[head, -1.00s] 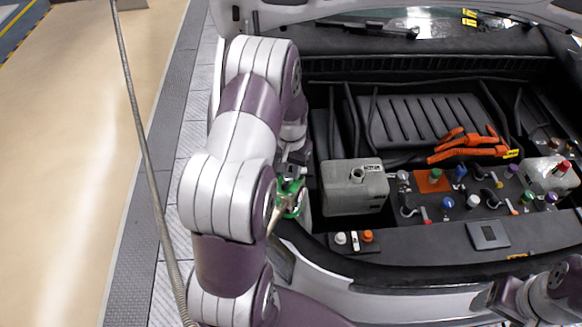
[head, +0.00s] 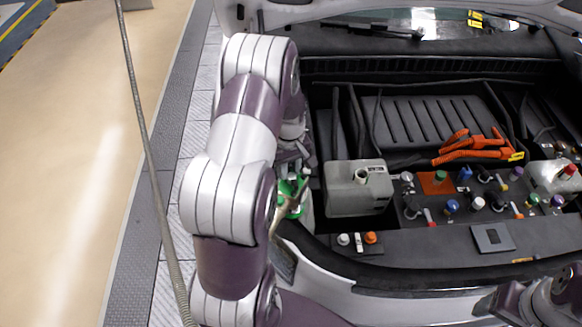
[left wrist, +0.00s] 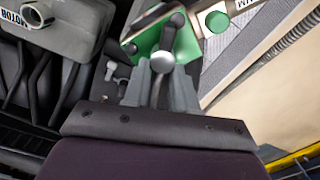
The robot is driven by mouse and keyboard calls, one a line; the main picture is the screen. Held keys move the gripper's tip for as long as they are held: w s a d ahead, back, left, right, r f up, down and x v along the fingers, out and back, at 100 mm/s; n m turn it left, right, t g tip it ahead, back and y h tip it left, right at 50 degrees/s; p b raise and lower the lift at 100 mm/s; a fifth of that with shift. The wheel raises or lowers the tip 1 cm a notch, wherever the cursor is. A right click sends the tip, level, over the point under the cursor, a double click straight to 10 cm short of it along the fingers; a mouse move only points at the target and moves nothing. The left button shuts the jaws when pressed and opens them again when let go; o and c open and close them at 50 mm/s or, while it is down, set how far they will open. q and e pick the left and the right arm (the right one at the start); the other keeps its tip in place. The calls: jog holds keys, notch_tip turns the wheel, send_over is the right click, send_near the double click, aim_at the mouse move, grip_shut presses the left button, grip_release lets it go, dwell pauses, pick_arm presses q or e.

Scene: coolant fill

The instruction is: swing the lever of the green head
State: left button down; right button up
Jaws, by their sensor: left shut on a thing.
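The green head (head: 291,197) is at the left front edge of the engine bay, partly hidden behind my left arm. In the left wrist view it is a green block (left wrist: 182,45) with a round green cap beside it. My left gripper (left wrist: 163,82) is shut on the silver-knobbed lever (left wrist: 163,62) of the green head, the knob showing at the fingertips. In the head view the left gripper (head: 292,166) is small and partly hidden by the arm. My right gripper (head: 503,302) is at the lower right, cut by the frame, its fingers unclear.
A grey reservoir (head: 357,188) stands right of the green head. Further right is a dark panel (head: 460,205) with several coloured caps and levers; orange cables (head: 470,148) lie behind it. A grey hose (head: 148,160) hangs left of my arm. The floor at left is clear.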

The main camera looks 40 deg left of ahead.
pick_arm(q)
jog(key=n, duration=0.6)
jog(key=shift+s+a+r, duration=0.1)
jog(key=shift+s+a, duration=0.05)
jog(key=shift+s, duration=0.15)
dwell(0.4)
jog(key=c, duration=0.9)
grip_release()
jog(key=shift+s, duration=0.1)
jog(key=shift+r+b, duration=0.3)
jog(key=shift+b, duration=0.1)
notch_tip(320, 180, up, 12)
jog(key=shift+r+b, duration=0.1)
jog(key=shift+b, duration=0.8)
